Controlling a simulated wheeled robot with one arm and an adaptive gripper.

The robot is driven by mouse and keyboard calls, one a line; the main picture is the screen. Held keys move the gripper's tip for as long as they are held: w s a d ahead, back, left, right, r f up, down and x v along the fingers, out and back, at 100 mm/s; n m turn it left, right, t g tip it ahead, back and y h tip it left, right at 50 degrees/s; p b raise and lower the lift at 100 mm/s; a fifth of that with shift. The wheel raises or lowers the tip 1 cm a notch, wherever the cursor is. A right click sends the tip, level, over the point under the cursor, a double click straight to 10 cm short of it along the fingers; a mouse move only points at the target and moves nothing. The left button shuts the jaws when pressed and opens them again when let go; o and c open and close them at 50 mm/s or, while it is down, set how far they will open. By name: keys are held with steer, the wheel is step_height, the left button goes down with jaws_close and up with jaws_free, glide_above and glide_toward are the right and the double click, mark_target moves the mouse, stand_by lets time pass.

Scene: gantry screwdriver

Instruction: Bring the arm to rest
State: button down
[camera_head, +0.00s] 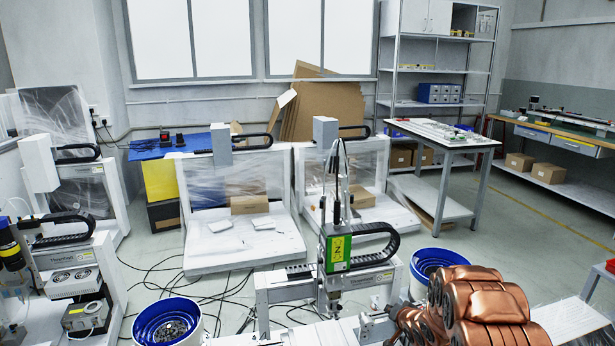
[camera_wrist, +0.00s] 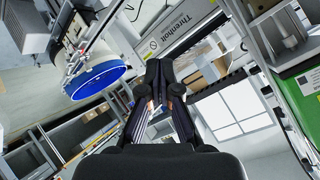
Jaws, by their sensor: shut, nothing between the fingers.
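My arm (camera_head: 478,305) shows as copper-coloured links at the lower right of the head view, beside the gantry. My gripper (camera_wrist: 158,68) is in the middle of the wrist view, with its dark fingers together and nothing between them. In the head view I cannot make out the fingers clearly. The gantry screwdriver (camera_head: 338,245), with a green "Z" plate, stands upright left of my arm. Its green part (camera_wrist: 300,95) also shows at the right edge of the wrist view.
A blue bowl feeder (camera_head: 440,258) stands just behind my arm; another (camera_head: 167,325) is at the lower left. A workbench (camera_head: 440,135) and shelving (camera_head: 440,60) stand at the back. The floor (camera_head: 530,225) at the right is mostly clear. Cables lie on the floor at left.

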steer(key=s+d+r+n+g+h, duration=0.1)
steer(key=s+r+g+h, duration=0.15)
steer(key=s+r, duration=0.6)
steer(key=s+d+r+n+g+h, duration=0.15)
steer(key=s+r+g, duration=0.35)
steer(key=s, duration=0.7)
steer(key=s+a+r+n+g+y, duration=0.1)
steer(key=s+a+r+g, duration=0.2)
steer(key=s, duration=0.9)
steer(key=s+a+r+n+g, duration=0.1)
steer(key=s+a+r, duration=0.25)
steer(key=s, duration=0.85)
steer(key=s+a+r+n+g+y, duration=0.1)
steer(key=s+a+r+n+g, duration=0.3)
steer(key=s, duration=0.8)
step_height(320, 180, up, 24)
steer(key=s+m+t+p, duration=0.2)
steer(key=p, duration=2.1)
steer(key=shift+a, duration=0.35)
